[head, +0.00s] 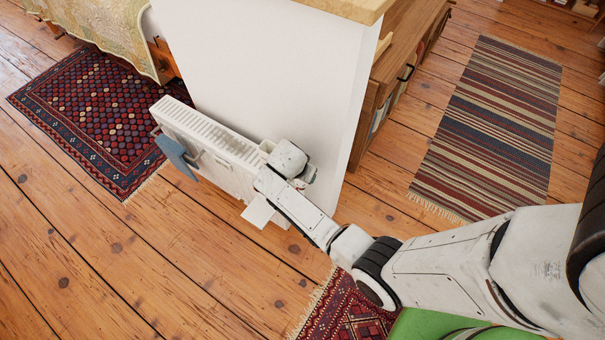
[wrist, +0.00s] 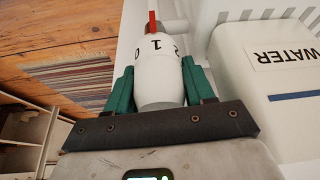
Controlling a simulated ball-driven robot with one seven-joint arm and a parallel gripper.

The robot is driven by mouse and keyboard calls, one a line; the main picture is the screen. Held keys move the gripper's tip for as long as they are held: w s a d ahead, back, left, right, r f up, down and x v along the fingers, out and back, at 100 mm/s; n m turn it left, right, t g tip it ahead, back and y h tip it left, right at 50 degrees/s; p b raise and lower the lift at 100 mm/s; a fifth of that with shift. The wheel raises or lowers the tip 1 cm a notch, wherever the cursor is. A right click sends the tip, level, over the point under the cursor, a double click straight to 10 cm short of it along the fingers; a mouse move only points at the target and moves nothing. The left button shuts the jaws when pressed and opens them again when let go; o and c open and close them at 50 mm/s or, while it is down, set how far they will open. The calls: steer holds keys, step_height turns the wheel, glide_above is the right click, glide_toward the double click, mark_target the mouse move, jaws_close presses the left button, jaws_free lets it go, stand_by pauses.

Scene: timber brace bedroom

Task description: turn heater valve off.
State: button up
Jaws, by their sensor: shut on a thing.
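The heater (head: 215,145) is a white radiator against the end of a white partition in the head view. Its valve (wrist: 155,72) is a white rounded knob in the wrist view, marked 2, 1 and 0. A red marker (wrist: 153,24) stands at the knob's far end, close to the 1. My gripper (wrist: 157,88) has its green fingers on both sides of the knob and is shut on it.
A white container labelled WATER (wrist: 283,62) sits close right of my gripper in the wrist view. A blue-grey cloth (head: 175,156) hangs on the radiator's left end. The white partition (head: 275,70) rises behind. Wooden floor (head: 150,245) in front is clear.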

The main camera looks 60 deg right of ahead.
steer(key=shift+m, duration=0.4)
steer(key=o, duration=1)
steer(key=shift+c, duration=0.2)
steer(key=p+v, duration=0.2)
steer(key=v, duration=0.8)
steer(key=shift+r, duration=0.35)
steer(key=shift+w+a, duration=0.1)
steer(key=shift+a, duration=0.05)
